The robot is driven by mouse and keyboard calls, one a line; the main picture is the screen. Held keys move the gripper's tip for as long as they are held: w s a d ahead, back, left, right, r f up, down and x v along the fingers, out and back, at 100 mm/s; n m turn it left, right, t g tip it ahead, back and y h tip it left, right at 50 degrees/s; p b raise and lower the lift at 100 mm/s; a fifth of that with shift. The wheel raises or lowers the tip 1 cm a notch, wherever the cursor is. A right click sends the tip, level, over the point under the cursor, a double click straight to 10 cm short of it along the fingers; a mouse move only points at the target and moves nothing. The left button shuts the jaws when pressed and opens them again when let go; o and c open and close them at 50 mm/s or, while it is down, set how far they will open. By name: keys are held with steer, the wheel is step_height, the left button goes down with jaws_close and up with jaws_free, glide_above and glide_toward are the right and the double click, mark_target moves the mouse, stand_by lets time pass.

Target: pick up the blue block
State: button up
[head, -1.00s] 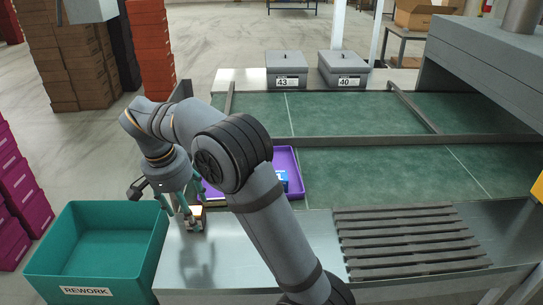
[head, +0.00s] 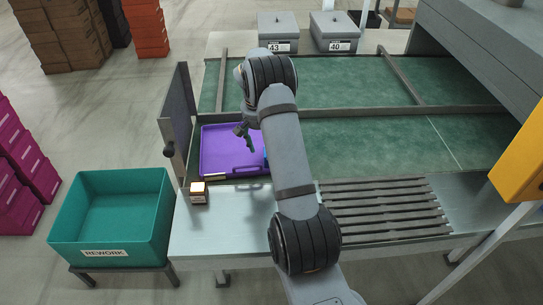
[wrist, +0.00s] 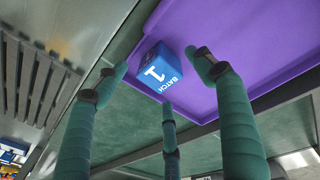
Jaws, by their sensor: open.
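The blue block (wrist: 155,68) shows in the wrist view with white "BATCH 1" lettering. It sits at the edge of the purple tray (wrist: 225,25), between the fingertips as seen there. In the head view only a blue sliver (head: 266,157) shows at the tray's right, beside my arm, which hides the rest. My gripper (wrist: 160,84) is open, its green fingers spread around the block in the picture with nothing held. I cannot tell how far the fingertips are from the block. In the head view my arm mostly hides the gripper.
A small wooden-looking block (head: 198,192) stands on the metal ledge in front of the tray. A teal REWORK bin (head: 75,235) is at the left. An upright grey panel (head: 178,115) borders the tray's left. Lidded boxes 43 (head: 280,29) and 40 (head: 335,30) stand behind the green belt.

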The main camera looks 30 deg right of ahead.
steer(key=f, duration=0.1)
steer(key=d+f, duration=0.1)
steer(key=f, duration=0.1)
steer(key=f+p, duration=0.1)
steer(key=shift+w+d+f, duration=0.15)
steer(key=shift+w+d, duration=0.1)
steer(key=shift+d, duration=0.1)
steer(key=shift+f, duration=0.25)
steer(key=shift+o, duration=0.3)
steer(key=shift+s+a, duration=0.15)
steer(key=c, duration=0.9)
steer(key=shift+f, duration=0.1)
steer(key=shift+c, duration=1.1)
jaws_close()
